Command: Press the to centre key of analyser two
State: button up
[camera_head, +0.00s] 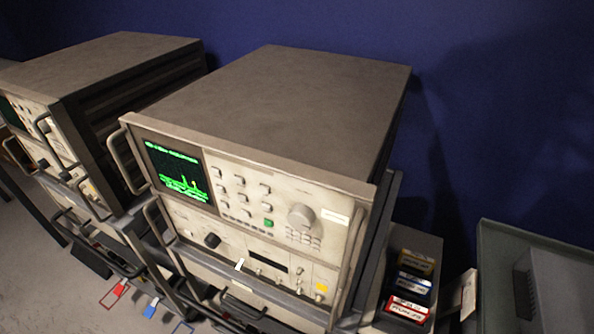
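A beige analyser (240,190) with a green trace on its dark screen (177,175) stands in the middle, on top of a second beige unit (240,250). Its front has rows of small pale keys (240,190), one green key (268,223) and a large round knob (301,216). A similar analyser (50,135) stands at the left, its front seen at a steep slant. Key lettering is too small to read, so I cannot tell which key is the to centre key or which unit is analyser two. My gripper is not in view.
Grey handles stick out from the unit fronts. Several small labelled boxes (411,285) sit right of the middle stack. A grey-green case (545,265) is at far right. A blue wall (480,60) stands behind.

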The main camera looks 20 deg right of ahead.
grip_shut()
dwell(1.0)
